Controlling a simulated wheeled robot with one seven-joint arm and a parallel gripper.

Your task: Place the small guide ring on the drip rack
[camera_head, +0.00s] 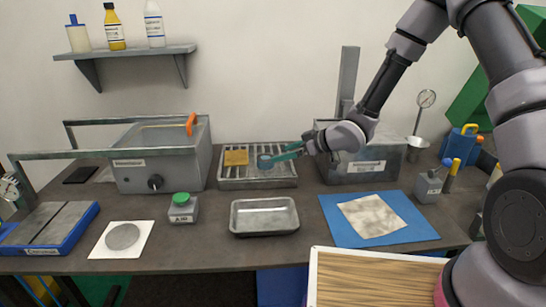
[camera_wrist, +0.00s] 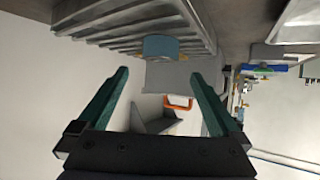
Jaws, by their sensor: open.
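The small guide ring (camera_head: 264,161) is blue with a dark opening and shows at the drip rack (camera_head: 255,183), right of the rack's middle. In the wrist view the blue ring (camera_wrist: 160,46) is against the rack's ribs (camera_wrist: 95,22), beyond my fingertips and between their lines. My gripper (camera_head: 283,154) reaches in from the right with green fingers just beside the ring. In the wrist view my gripper (camera_wrist: 160,76) is open, with nothing between its fingers. I cannot tell how firmly the ring rests on the ribs.
A yellow-orange block (camera_head: 236,157) lies on the rack left of the ring. A grey tank (camera_head: 160,160) stands left, a metal box (camera_head: 365,165) right. In front are a shallow tray (camera_head: 264,231), a green-topped block (camera_head: 182,208) and a blue mat (camera_head: 410,229).

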